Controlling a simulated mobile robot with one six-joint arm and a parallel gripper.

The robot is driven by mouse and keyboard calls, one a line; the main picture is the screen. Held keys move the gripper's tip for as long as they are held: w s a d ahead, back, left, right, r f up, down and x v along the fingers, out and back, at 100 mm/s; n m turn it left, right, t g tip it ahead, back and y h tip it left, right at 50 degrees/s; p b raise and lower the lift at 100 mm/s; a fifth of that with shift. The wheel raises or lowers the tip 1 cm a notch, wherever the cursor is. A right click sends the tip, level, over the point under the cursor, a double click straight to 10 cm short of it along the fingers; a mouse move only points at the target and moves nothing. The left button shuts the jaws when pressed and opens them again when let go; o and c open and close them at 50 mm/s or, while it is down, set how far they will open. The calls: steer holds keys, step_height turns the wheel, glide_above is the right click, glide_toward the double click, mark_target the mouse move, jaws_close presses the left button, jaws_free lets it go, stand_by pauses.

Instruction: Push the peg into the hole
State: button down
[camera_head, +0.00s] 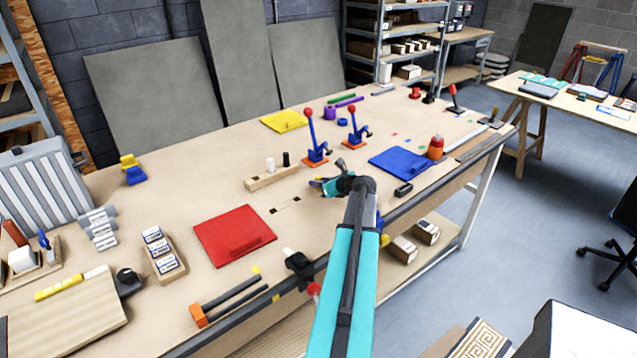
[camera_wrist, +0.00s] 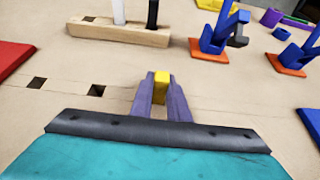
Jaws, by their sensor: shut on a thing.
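My gripper (camera_wrist: 160,90) is shut on a yellow peg (camera_wrist: 161,87), held between its two purple fingers. Only the peg's upper part shows; its lower end is hidden, so I cannot tell whether it touches the bench. A wooden block (camera_wrist: 120,34) lies just beyond, with an empty square hole (camera_wrist: 89,19) at its left, then a white peg (camera_wrist: 119,9) and a black peg (camera_wrist: 152,14) standing upright. Two dark square holes (camera_wrist: 97,90) are in the bench top left of my fingers. In the head view my gripper (camera_head: 318,184) is right of the block (camera_head: 272,179).
Orange-based toggle clamps (camera_head: 315,159) with blue levers stand behind my gripper. A red panel (camera_head: 235,236) lies to the left and a blue panel (camera_head: 400,162) to the right. Bare bench top surrounds the two holes.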

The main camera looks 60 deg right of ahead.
steer(key=shift+f, duration=0.1)
steer(key=c, duration=1.6)
jaws_free()
steer(key=shift+s, duration=0.1)
steer(key=b+v, duration=0.4)
steer(key=v, duration=0.9)
steer(key=shift+s+a+r, duration=0.1)
steer(key=shift+s+r, duration=0.1)
steer(key=shift+s, duration=0.05)
